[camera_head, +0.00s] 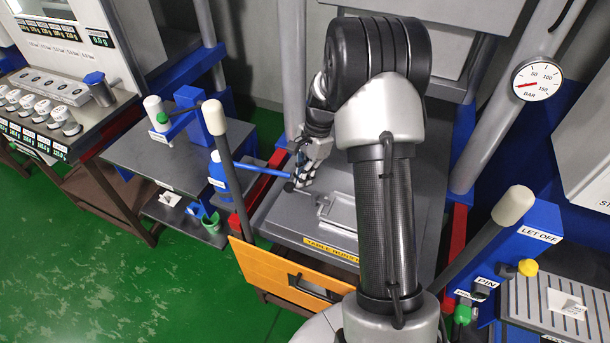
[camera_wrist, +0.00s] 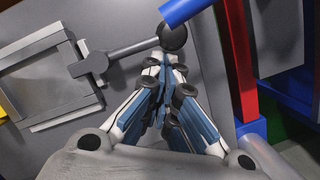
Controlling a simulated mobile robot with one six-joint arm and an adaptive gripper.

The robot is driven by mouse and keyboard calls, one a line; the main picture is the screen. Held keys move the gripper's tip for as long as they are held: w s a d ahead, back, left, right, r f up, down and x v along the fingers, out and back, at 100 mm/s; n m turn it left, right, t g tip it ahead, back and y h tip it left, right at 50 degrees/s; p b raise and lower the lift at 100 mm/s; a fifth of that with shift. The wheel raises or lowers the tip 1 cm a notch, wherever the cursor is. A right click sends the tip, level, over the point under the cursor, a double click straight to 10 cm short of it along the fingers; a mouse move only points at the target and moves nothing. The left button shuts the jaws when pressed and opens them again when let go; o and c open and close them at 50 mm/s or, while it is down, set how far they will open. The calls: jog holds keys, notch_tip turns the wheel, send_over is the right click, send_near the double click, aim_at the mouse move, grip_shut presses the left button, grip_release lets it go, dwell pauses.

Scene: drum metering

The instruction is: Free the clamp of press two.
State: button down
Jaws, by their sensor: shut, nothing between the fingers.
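The clamp shows in the wrist view as a grey arm (camera_wrist: 133,48) running from a round pivot beside a rectangular frame (camera_wrist: 45,38) to a dark round knob (camera_wrist: 172,37). A blue bar (camera_wrist: 186,9) extends from the knob. In the head view the blue bar (camera_head: 262,170) reaches left over the table's edge, and the frame (camera_head: 338,213) lies on the grey press table (camera_head: 278,222). My gripper (camera_head: 300,183) is low over the table at the bar's right end. In the wrist view its closed fingers (camera_wrist: 171,68) are empty, close to the knob; I cannot tell whether they touch.
A red rail (camera_head: 245,203) and a lever with a pale knob (camera_head: 213,118) stand left of the table. An orange panel (camera_head: 285,285) is in front. A pressure gauge (camera_head: 536,80) is at right. A side bench (camera_head: 150,152) holds bottles. Green floor lies open at lower left.

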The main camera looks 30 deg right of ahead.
jog(key=shift+a+n+p, duration=0.35)
jog(key=shift+n+p, duration=0.1)
jog(key=shift+n, duration=0.15)
jog(key=shift+s+a+n+g+p, duration=0.1)
jog(key=shift+a+n+g+p, duration=0.45)
jog(key=shift+n+p, duration=0.35)
jog(key=shift+s+a+n+g+p, duration=0.25)
jog(key=shift+a+n+p, duration=0.35)
jog(key=shift+n, duration=0.7)
jog(key=v, duration=1.2)
jog(key=shift+a, duration=0.25)
jog(key=shift+s+r+h, duration=0.1)
jog(key=shift+s+h, duration=0.05)
jog(key=shift+h, duration=0.15)
